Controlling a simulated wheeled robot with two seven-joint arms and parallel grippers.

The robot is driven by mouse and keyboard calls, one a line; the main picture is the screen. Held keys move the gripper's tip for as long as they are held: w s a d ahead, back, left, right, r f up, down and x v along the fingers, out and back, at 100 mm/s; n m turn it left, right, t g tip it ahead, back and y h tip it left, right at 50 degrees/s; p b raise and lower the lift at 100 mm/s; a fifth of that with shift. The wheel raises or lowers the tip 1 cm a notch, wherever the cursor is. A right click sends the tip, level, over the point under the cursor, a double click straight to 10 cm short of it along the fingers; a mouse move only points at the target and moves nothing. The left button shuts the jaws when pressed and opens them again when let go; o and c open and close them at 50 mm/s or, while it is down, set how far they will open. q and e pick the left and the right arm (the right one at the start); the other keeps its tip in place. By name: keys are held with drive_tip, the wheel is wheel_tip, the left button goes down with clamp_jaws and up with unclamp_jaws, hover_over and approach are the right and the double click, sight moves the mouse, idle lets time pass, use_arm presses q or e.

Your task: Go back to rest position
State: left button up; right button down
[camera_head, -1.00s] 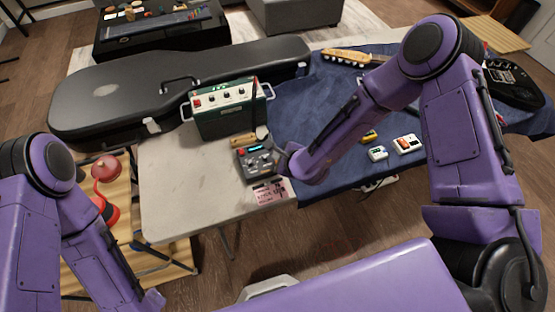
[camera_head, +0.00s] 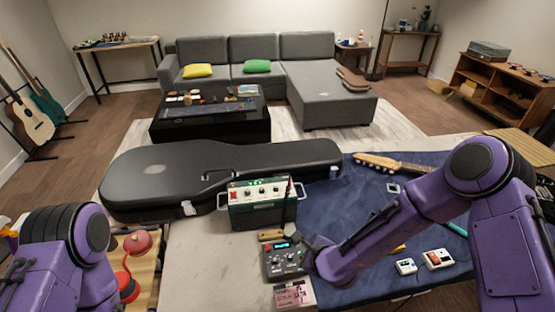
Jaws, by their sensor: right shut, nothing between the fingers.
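My right arm reaches in from the right over the blue cloth (camera_head: 345,285). My right gripper (camera_head: 309,254) is at the end of it, small and dark, close to the right side of a dark multi-knob pedal (camera_head: 283,262). It is shut and holds nothing. I cannot tell whether it touches the pedal. My left arm shows only at the lower left, and its gripper is out of view.
A green amplifier (camera_head: 262,205) stands behind the pedal, before a black guitar case (camera_head: 150,180). A pink pedal (camera_head: 293,294) lies in front. White pedals (camera_head: 438,260) and a guitar headstock (camera_head: 378,162) lie on the cloth. The grey tabletop (camera_head: 205,265) is clear at left.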

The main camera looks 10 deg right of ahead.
drive_tip(key=s+d+f+n+h+b, duration=0.1)
drive_tip(key=s+d+f+n, duration=0.1)
drive_tip(key=s+f+n, duration=0.1)
drive_tip(key=s+d+f+n+g+b, duration=0.1)
drive_tip(key=s+d+f+n+b, duration=0.1)
drive_tip(key=s+f+n, duration=0.2)
drive_tip(key=s+d+f+n+g+h+b, duration=0.1)
drive_tip(key=s+d+f+n, duration=0.1)
drive_tip(key=s+f+n, duration=0.1)
drive_tip(key=shift+s+d+f+n+h, duration=0.15)
drive_tip(key=shift+s+n, duration=0.15)
drive_tip(key=shift+s, duration=0.2)
drive_tip(key=shift+s+d+f+n+h, duration=0.15)
drive_tip(key=shift+s+n, duration=0.15)
drive_tip(key=shift+s, duration=0.15)
drive_tip(key=s+d+f+n+g+h+b, duration=0.1)
drive_tip(key=s+d+f+n+b, duration=0.2)
drive_tip(key=s, duration=0.5)
drive_tip(key=s+d+f+n+g+h+b, duration=0.2)
drive_tip(key=s+d+f+n+b, duration=0.1)
drive_tip(key=s+f, duration=0.4)
drive_tip(key=d+b, duration=0.1)
drive_tip(key=d, duration=0.1)
drive_tip(key=shift+s+d+g, duration=0.3)
drive_tip(key=shift+s+d, duration=0.05)
